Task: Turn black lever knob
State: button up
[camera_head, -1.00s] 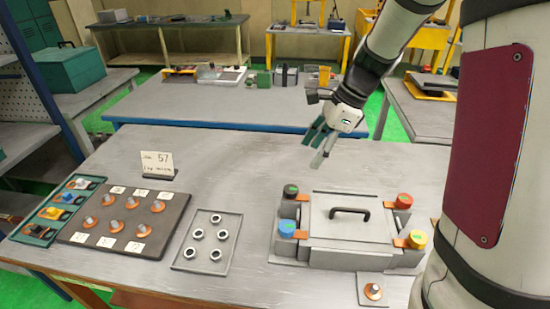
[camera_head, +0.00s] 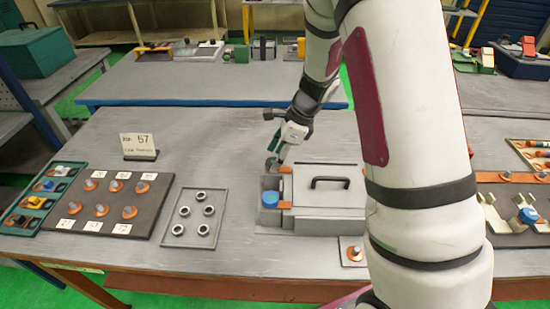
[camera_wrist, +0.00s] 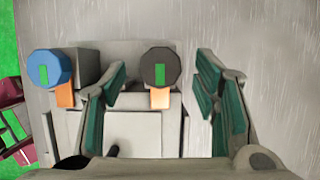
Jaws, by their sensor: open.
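The black lever knob (camera_wrist: 160,66), an octagonal cap with a green mark and an orange lever below it, shows in the wrist view. My gripper (camera_wrist: 163,82) is open, with one green-padded finger to each side of the knob and gaps between. I cannot tell how far the fingertips stand above it. In the head view my gripper (camera_head: 274,162) is at the back left corner of the grey box (camera_head: 325,208), and it mostly hides the black knob there. The blue knob (camera_head: 270,198) sits in front of it; it also shows in the wrist view (camera_wrist: 50,69).
The box lid has a black handle (camera_head: 330,183). A tray of metal rings (camera_head: 193,218) and a dark board with orange-based parts (camera_head: 110,205) lie to the left. My arm hides the box's right side. The table behind the box is clear.

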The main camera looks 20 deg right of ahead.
jog(key=shift+x, duration=0.75)
jog(key=shift+c, duration=0.5)
jog(key=c, duration=1)
